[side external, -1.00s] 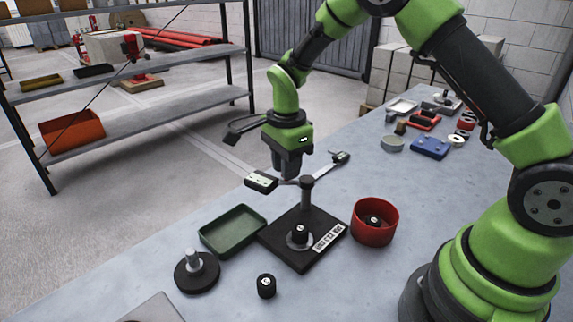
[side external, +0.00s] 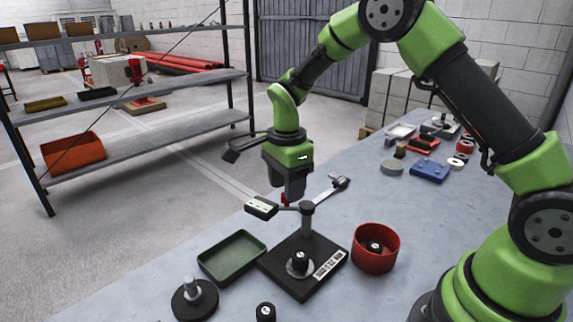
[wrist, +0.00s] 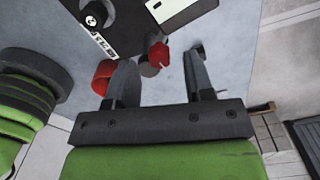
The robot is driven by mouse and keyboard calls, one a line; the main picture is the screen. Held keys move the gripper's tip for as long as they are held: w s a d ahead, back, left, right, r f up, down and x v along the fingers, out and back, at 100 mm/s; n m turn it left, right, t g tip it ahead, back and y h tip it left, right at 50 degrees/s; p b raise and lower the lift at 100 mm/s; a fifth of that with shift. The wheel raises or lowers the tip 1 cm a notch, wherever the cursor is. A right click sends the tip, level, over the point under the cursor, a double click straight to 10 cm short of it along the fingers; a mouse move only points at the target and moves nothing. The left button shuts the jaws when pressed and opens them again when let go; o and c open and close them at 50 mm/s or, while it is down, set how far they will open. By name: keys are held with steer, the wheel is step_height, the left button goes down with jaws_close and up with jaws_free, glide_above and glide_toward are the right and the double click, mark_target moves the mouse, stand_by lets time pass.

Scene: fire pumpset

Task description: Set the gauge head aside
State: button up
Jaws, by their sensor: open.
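The gauge head, which I take to be the dark box with a pale face (side external: 261,207), is at the left end of a thin arm at the top of a post (side external: 307,222). The post rises from a black base plate (side external: 318,284). The box's pale face also shows at the top of the wrist view (wrist: 182,10). My gripper (wrist: 160,57) is open above the arm, between box and post in the side view. A red knob (wrist: 159,53) shows between the spread fingers. It also shows just below the gripper in the side view (side external: 285,199). Contact cannot be told.
A green tray (side external: 232,258) lies left of the base plate. A red bowl (side external: 375,262) stands to its right, a black disc with a pin (side external: 194,303) at front left. A blue block (side external: 429,172) and several small parts lie farther back.

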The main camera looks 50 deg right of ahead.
step_height(320, 180, up, 8)
steer(key=shift+r, duration=0.2)
steer(key=s+a+r+n+t+y, duration=0.1)
steer(key=s+r+n+t, duration=0.2)
steer(key=s+r+n, duration=0.6)
steer(key=s+a+r+n+t+y, duration=0.1)
steer(key=s+n+t, duration=0.3)
steer(key=s+n, duration=0.3)
steer(key=s, duration=0.5)
steer(key=shift+s+a+n, duration=0.2)
steer(key=shift+s+n, duration=0.1)
steer(key=shift+s, duration=0.05)
